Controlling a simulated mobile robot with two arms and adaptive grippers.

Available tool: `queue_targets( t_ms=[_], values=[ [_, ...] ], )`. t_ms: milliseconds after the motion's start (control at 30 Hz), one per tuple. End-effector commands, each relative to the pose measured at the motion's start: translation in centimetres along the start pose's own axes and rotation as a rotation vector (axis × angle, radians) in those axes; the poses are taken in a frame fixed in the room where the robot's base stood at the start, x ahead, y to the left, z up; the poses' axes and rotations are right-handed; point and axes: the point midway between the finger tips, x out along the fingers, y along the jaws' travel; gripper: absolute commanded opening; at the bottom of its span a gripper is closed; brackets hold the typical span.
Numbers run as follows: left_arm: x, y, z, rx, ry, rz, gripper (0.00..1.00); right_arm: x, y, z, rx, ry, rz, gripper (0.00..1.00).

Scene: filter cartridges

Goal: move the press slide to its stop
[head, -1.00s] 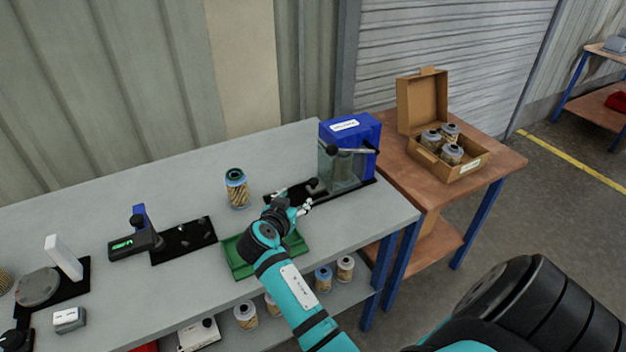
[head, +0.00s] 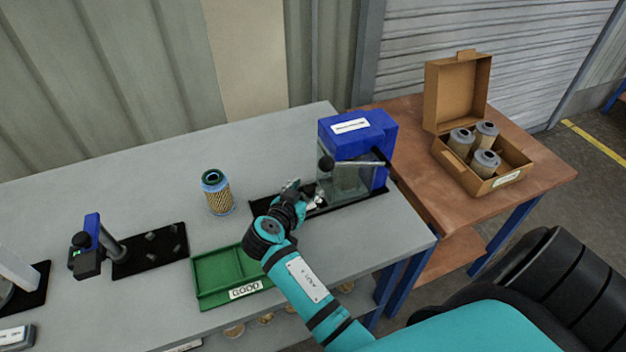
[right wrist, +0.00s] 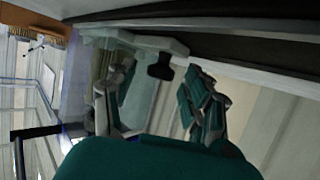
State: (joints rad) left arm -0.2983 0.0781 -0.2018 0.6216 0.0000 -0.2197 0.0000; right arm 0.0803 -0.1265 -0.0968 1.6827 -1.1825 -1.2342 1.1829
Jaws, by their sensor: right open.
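My right gripper (head: 308,197) is open at the left end of this base, just left of the guard. The slide is mostly hidden behind my gripper in the head view. In the right wrist view, my two fingers (right wrist: 160,100) stand apart with a dark T-shaped knob (right wrist: 160,67) showing between them, likely the slide's handle. I cannot tell whether they touch it. My left gripper is out of view.
A filter cartridge (head: 217,197) stands upright on the bench (head: 110,195). A green tray marked GOOD (head: 222,278) lies left of my right forearm. A black fixture (head: 150,250) is farther left. An open carton (head: 505,182) with three cartridges sits on the side table (head: 410,130).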

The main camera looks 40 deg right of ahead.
Motion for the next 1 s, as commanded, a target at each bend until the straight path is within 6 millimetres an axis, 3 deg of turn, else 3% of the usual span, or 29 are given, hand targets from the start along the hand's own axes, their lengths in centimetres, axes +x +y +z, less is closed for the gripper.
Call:
queue_targets(
  t_ms=[400,800,1000],
  values=[
    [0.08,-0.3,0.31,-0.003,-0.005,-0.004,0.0,-0.23,0.01,0.36,0.001,0.0,0.001,0.51],
    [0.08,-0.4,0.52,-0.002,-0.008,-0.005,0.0,-0.21,0.02,0.35,0.001,0.0,0.001,0.0],
    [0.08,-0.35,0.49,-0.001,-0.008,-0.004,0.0,-0.2,0.01,0.33,0.001,0.0,0.001,0.0]
  ],
)
